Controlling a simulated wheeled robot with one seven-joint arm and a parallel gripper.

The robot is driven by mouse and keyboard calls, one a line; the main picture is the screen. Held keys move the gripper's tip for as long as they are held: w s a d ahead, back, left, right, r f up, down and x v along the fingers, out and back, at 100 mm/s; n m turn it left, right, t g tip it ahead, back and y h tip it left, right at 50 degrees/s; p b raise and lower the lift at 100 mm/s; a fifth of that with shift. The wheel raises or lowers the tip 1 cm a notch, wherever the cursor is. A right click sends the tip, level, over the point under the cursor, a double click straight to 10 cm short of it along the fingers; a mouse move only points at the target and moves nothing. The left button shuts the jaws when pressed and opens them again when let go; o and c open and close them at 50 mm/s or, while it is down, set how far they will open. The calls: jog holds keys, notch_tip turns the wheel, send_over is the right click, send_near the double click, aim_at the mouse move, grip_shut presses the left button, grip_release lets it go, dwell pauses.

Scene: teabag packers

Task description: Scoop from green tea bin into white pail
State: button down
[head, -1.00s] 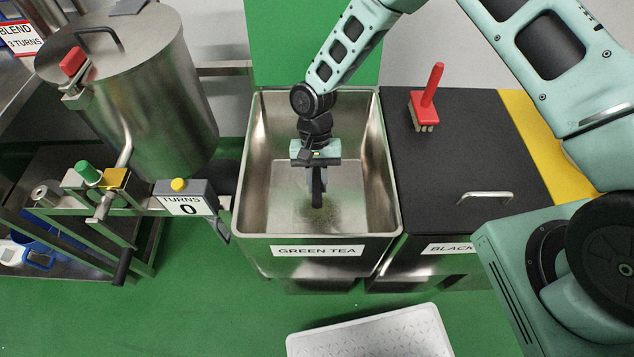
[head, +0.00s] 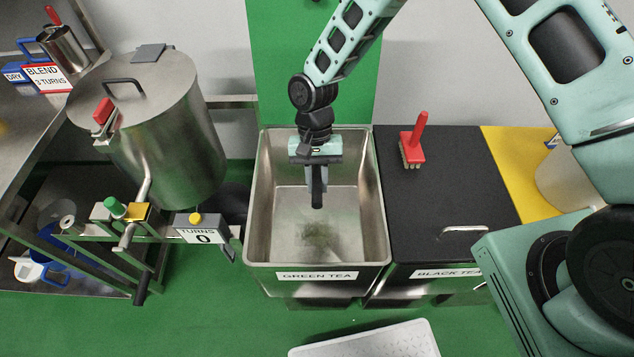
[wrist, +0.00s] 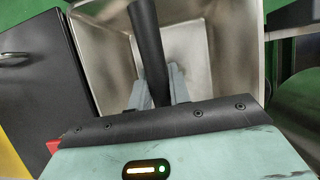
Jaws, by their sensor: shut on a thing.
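The steel green tea bin (head: 257,220) stands open in the middle of the head view, its label on the front. A thin dark-green patch of tea (head: 318,236) lies on its floor. My gripper (head: 316,168) is over the bin, shut on a black handle (head: 317,188). In the wrist view the black handle (wrist: 148,50) runs between the fingers of my gripper (wrist: 158,88). No scoop bowl can be made out. A pale pail-like container (head: 562,182) stands at the right on the yellow surface, partly hidden by my arm; it may be the white pail.
The black tea bin's dark lid (head: 440,195) adjoins on the right, with a red brush (head: 414,142) on it. A steel drum (head: 165,130) and a turns counter (head: 200,230) reading 0 are left. A white tray (head: 368,342) is at the front.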

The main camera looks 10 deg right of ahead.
notch_tip(320, 180, up, 10)
jog(key=p, duration=0.5)
jog(key=shift+f+p, duration=0.25)
jog(key=shift+p, duration=0.1)
jog(key=shift+d+f, duration=0.1)
